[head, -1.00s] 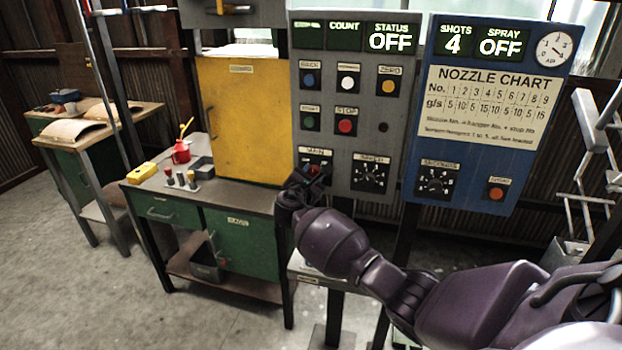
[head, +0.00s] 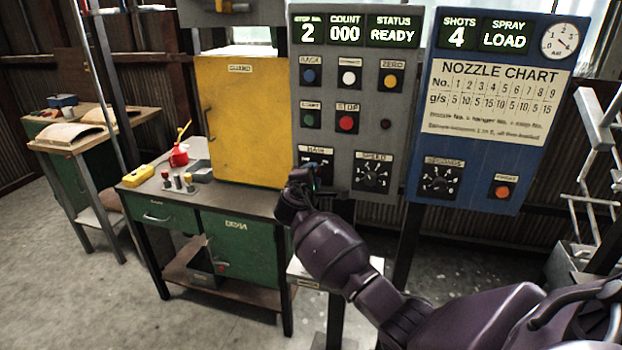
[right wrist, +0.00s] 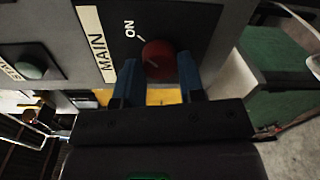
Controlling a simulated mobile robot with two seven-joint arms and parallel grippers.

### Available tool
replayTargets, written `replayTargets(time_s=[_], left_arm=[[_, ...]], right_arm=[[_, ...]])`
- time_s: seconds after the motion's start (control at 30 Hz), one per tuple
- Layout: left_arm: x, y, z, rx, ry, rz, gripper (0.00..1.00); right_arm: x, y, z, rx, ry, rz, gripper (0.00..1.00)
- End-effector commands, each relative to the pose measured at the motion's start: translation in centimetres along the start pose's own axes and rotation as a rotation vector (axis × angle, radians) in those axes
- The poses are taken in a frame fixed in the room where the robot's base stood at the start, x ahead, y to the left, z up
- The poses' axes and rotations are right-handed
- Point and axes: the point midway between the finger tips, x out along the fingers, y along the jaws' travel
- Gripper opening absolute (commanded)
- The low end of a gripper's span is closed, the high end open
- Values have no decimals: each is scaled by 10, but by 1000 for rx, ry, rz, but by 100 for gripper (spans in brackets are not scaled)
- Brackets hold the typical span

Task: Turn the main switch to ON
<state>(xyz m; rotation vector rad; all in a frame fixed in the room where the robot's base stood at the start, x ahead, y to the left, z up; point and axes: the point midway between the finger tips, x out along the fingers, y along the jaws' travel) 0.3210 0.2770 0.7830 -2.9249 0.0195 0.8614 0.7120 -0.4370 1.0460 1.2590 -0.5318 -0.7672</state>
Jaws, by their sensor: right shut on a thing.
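The main switch's plate (head: 322,157) is at the lower left of the grey control panel in the head view, partly hidden behind my right gripper (head: 311,178). In the right wrist view, the switch's red round knob (right wrist: 160,58) sits between the two blue fingers of my right gripper (right wrist: 158,80), which is shut on it. The "MAIN" label and the word "ON" with a tick mark show beside the knob. The grey panel's displays (head: 347,30) are lit and read 2, 000 and READY. My left gripper is not in view.
A blue panel (head: 490,190) with a nozzle chart stands to the right, its display reading 4 and LOAD. A yellow cabinet (head: 240,120) stands on a green workbench (head: 240,245) to the left. A speed dial (head: 372,172) is close to the right of the main switch.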

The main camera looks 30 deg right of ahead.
Motion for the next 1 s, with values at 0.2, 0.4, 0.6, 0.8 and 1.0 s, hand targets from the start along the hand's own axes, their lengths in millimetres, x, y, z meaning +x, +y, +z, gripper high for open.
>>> replayTargets(time_s=[0.2,0.4,0.6,0.8,1.0], left_arm=[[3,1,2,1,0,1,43],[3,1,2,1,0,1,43],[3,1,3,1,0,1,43],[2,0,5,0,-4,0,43],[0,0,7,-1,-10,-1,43]], right_arm=[[0,-1,0,53,2,-2,12],[0,-1,0,66,3,-2,12],[0,-1,0,67,3,-2,12],[0,-1,0,66,3,-2,53],[0,0,0,65,3,-1,62]])
